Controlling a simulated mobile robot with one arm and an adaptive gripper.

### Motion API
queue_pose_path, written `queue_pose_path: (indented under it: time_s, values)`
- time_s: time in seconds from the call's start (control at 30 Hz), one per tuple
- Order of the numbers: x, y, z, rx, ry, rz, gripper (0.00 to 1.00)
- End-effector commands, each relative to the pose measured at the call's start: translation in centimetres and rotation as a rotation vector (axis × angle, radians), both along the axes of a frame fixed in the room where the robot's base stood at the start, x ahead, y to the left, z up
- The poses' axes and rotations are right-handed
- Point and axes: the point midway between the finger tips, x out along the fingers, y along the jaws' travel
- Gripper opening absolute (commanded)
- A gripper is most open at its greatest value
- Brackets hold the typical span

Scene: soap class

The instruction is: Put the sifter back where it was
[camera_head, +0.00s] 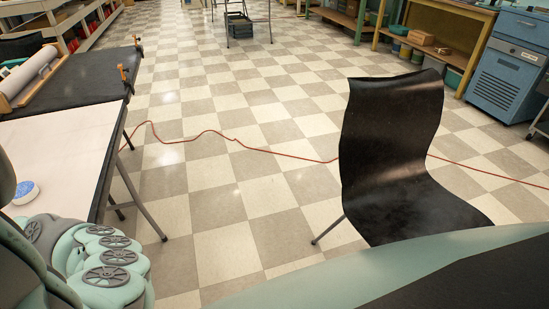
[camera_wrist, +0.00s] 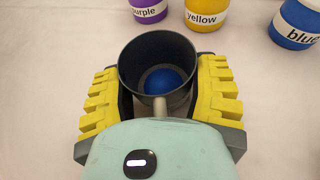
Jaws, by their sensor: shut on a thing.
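The sifter (camera_wrist: 150,52) looks like a dark grey round cup, open at the top, in the middle of the wrist view. Something blue and round (camera_wrist: 165,82) shows at its bottom; I cannot tell if it is inside or seen through it. My gripper (camera_wrist: 160,88) has yellow ridged fingers on both sides of the sifter and is shut on it. A pale surface lies below; I cannot tell whether the sifter touches it. In the head view, my gripper and the sifter are hidden.
Purple (camera_wrist: 148,10), yellow (camera_wrist: 205,14) and blue (camera_wrist: 297,24) labelled containers stand beyond the sifter. In the head view, a white-topped table (camera_head: 65,145) with a small blue-and-white round thing (camera_head: 26,192) is at left. A black chair (camera_head: 392,130) and red cable (camera_head: 270,151) are right.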

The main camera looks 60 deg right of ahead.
Motion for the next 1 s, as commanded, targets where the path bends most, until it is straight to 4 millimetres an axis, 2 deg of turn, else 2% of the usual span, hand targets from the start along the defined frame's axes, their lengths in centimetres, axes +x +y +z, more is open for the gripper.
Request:
queue_pose_path:
  time_s: [0.27,0.3,0.5,0.87,1.0]
  values:
    - [0.0,0.0,-0.4,0.001,-0.001,0.001,0.26]
    - [0.0,0.0,-0.2,0.001,0.000,0.000,0.69]
    - [0.0,0.0,-0.2,0.001,0.000,0.000,0.89]
    - [0.0,0.0,0.3,0.001,0.000,-0.001,0.89]
    - [-0.3,-1.8,0.8,0.000,-0.004,-0.006,0.89]
